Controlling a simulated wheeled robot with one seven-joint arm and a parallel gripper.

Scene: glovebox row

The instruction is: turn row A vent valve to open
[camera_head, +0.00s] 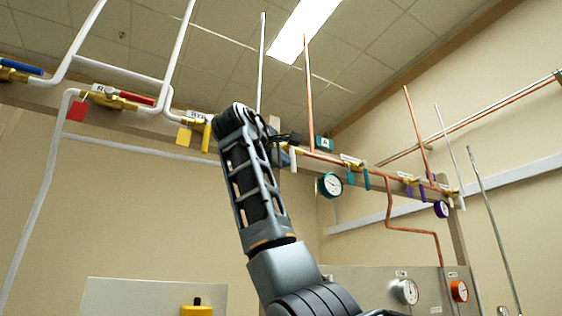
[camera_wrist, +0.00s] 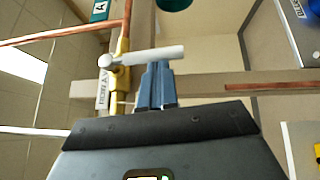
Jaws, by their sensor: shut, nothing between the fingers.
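The row A vent valve shows in the wrist view as a brass body (camera_wrist: 120,72) with a white lever handle (camera_wrist: 150,55) lying across the pipe line, roughly square to it. A label (camera_wrist: 103,90) reading A VENT sits beside it. In the head view the white handle (camera_head: 292,158) hangs down, right of my arm, near the teal A tag (camera_head: 324,143). My gripper (camera_wrist: 156,68) is shut and empty, its fingertips right at the handle's lower edge in the wrist view. I cannot tell whether they touch. In the head view my arm's end hides part of the valve area.
A teal gauge (camera_head: 330,185) and teal-handled valves (camera_head: 366,179) sit right along the copper line. A purple gauge (camera_head: 441,209) is further right. Left are yellow-handled (camera_head: 206,135) and red-handled (camera_head: 136,98) valves. A panel with gauges (camera_head: 408,291) stands below.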

